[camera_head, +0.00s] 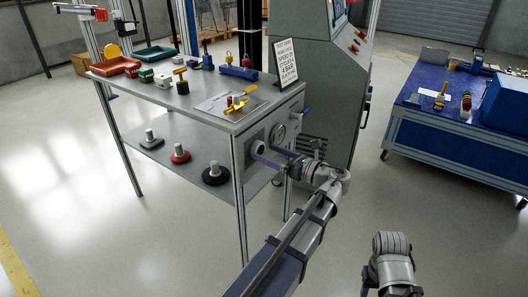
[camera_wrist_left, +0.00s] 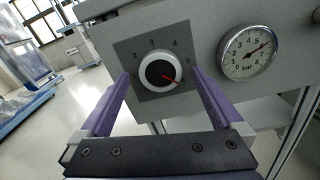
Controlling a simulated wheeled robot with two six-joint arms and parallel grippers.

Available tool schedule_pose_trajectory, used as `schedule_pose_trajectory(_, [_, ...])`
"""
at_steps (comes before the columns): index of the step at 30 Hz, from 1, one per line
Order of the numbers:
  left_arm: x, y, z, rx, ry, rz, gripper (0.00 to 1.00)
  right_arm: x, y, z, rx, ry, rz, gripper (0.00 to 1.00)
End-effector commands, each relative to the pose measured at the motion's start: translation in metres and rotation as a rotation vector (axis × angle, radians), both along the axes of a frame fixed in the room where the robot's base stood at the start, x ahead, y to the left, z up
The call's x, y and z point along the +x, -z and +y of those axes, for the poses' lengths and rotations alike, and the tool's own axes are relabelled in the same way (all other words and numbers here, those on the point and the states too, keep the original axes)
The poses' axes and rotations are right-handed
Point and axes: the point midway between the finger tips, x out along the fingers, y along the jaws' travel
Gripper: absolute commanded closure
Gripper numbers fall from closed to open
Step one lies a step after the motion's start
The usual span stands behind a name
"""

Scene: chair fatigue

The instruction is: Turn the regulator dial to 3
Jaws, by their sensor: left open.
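The regulator dial is a round white-rimmed knob with a dark centre (camera_wrist_left: 160,71) on a grey square plate with numbers around it. Its red mark points to the lower right, past the numbers at the top; the exact value is hard to read. In the head view the dial (camera_head: 257,147) is on the front panel of the workbench. My left gripper (camera_wrist_left: 160,78) is open, with one purple finger on each side of the dial. I cannot tell if the fingers touch it. The gripper also shows in the head view (camera_head: 272,158).
The workbench (camera_head: 150,93) holds trays and parts on top. A grey machine cabinet (camera_head: 322,85) stands behind. A blue cart (camera_head: 440,140) is at right.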

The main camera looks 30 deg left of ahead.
Motion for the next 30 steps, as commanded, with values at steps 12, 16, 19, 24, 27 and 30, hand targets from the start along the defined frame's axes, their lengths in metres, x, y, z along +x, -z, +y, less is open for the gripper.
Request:
schedule_pose_trajectory(12, [0.002, 0.000, 0.023, -0.001, 0.000, -0.001, 0.00, 0.000, 0.000, 0.000, 0.000, 0.000, 0.000, 0.50])
schedule_pose_trajectory(16, [0.002, 0.000, 0.023, -0.001, 0.001, -0.001, 0.00, 0.000, 0.000, 0.000, 0.000, 0.000, 0.000, 0.50])
schedule_pose_trajectory(19, [0.002, 0.000, 0.023, -0.001, 0.000, -0.001, 0.10, 0.000, 0.000, 0.000, 0.000, 0.000, 0.000, 0.50])
schedule_pose_trajectory(24, [0.002, 0.000, 0.023, -0.001, 0.000, -0.001, 0.29, 0.000, 0.000, 0.000, 0.000, 0.000, 0.000, 0.50])
schedule_pose_trajectory(27, [0.002, 0.000, 0.023, -0.001, 0.000, -0.001, 0.41, 0.000, 0.000, 0.000, 0.000, 0.000, 0.000, 0.50])
schedule_pose_trajectory(30, [0.002, 0.000, 0.023, -0.001, 0.000, -0.001, 0.52, 0.000, 0.000, 0.000, 0.000, 0.000, 0.000, 0.50])
